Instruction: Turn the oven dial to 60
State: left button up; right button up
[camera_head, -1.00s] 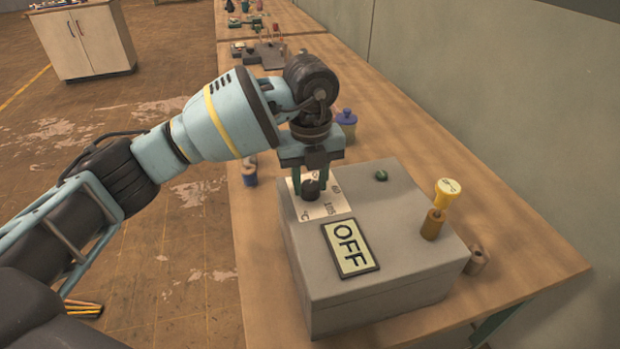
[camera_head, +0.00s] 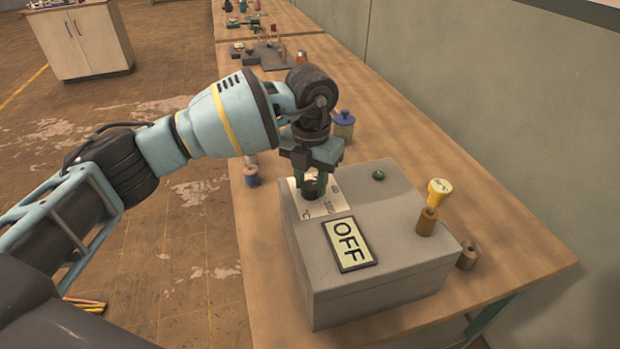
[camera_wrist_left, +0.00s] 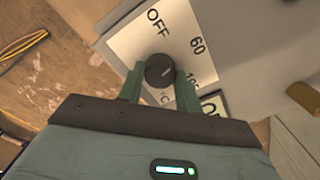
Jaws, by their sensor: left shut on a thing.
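The oven is a grey box (camera_head: 385,250) on the wooden bench. Its black round dial (camera_head: 309,190) sits on a white scale plate (camera_head: 326,208) at the box's left end. In the left wrist view the dial (camera_wrist_left: 159,70) has a short pale pointer mark, and the plate (camera_wrist_left: 150,32) reads OFF, 60, a partly hidden larger number and °C. My left gripper (camera_head: 312,183) points down from above, its green fingers on either side of the dial. In the left wrist view the gripper (camera_wrist_left: 160,84) is shut on the dial. My right gripper is not in view.
A blue-lidded jar (camera_head: 343,124) and a blue spool (camera_head: 251,176) stand nearby. The bench is clear to the right of the jar.

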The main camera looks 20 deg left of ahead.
pick_arm(q)
jog(key=shift+m, duration=1.3)
jog(key=o, duration=1)
jog(key=shift+r, duration=0.1)
